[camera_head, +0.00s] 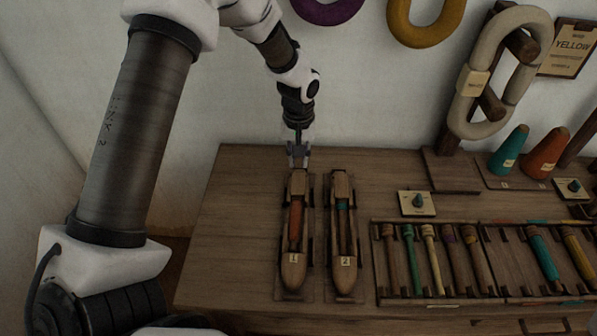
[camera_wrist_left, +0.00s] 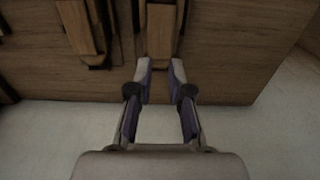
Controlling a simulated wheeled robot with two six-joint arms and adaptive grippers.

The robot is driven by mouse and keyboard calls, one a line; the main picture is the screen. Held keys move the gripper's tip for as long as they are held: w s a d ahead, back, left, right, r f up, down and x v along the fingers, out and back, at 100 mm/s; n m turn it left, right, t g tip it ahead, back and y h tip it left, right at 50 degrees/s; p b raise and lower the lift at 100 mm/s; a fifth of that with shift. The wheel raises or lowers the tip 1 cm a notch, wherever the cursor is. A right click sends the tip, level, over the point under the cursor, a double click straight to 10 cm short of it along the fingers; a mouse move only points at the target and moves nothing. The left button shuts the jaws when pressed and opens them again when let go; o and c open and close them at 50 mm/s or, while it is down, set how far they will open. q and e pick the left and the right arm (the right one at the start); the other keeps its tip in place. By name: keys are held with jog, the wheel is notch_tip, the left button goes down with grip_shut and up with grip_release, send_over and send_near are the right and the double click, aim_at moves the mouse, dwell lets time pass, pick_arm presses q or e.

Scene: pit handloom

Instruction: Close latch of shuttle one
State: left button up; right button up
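Shuttle one (camera_head: 293,272), a long wooden boat shape marked 1, lies on the table with an orange bobbin (camera_head: 296,222) in its slot. Its far end also shows in the left wrist view (camera_wrist_left: 162,32). I cannot make out its latch clearly as a separate part. My left gripper (camera_head: 298,160) is at the far end of shuttle one, pointing down. In the left wrist view its two fingers (camera_wrist_left: 161,70) are parted, with the wooden end just beyond and between the tips; I cannot tell whether they touch. My right gripper is not in view.
Shuttle two (camera_head: 345,280), with a teal bobbin, lies close to the right. A rack of several bobbins (camera_head: 375,285), a small knob plate (camera_head: 417,212) and a yarn stand (camera_head: 450,175) are further right. A wall is behind. The table's left part (camera_head: 235,225) is clear.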

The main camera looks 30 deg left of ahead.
pick_arm(q)
notch_tip(320, 180, up, 4)
jog(key=shift+r, duration=0.25)
